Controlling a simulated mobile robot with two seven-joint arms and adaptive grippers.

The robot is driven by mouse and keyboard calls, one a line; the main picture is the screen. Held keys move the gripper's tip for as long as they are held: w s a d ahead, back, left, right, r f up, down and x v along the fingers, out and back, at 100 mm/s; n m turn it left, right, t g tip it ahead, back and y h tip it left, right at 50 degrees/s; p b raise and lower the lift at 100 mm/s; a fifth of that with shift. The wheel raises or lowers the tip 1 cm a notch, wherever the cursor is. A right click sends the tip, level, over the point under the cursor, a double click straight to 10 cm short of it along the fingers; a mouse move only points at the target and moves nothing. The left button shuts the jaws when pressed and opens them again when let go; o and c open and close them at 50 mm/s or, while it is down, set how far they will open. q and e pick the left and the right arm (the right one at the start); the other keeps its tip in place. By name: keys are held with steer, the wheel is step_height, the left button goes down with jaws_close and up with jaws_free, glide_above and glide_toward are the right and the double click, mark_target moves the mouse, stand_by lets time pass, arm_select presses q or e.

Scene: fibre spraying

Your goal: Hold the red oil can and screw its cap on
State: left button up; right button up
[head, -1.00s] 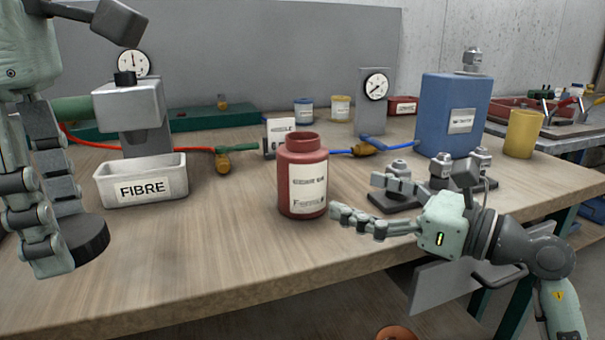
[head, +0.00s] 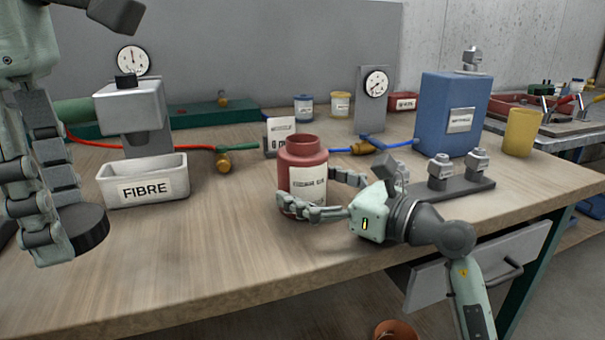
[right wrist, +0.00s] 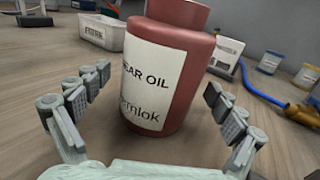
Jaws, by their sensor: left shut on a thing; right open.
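The red oil can (head: 302,160) stands upright and uncapped on the bench, its open neck on top. My right gripper (head: 335,195) is open around the can's lower right side, one finger in front of it and one behind. In the right wrist view the can's "GEAR OIL" label (right wrist: 150,80) faces me between the open fingers (right wrist: 160,110), with gaps on both sides. My left gripper (head: 62,225) is shut on the dark round cap (head: 88,230), held above the bench at the left.
A white "FIBRE" bin (head: 143,190) stands between the cap and the can. A grey block with metal fittings (head: 455,192) and a blue container (head: 452,115) are at the right. The front bench is clear.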

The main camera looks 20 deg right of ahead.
mark_target(303, 139)
steer(key=shift+w+a, duration=0.3)
steer(key=shift+w, duration=0.25)
steer(key=shift+c, duration=0.4)
steer(key=c, duration=1.5)
steer(key=shift+r, duration=0.15)
step_height(303, 139, up, 10)
steer(key=shift+f+p, duration=0.1)
steer(key=shift+p, duration=0.55)
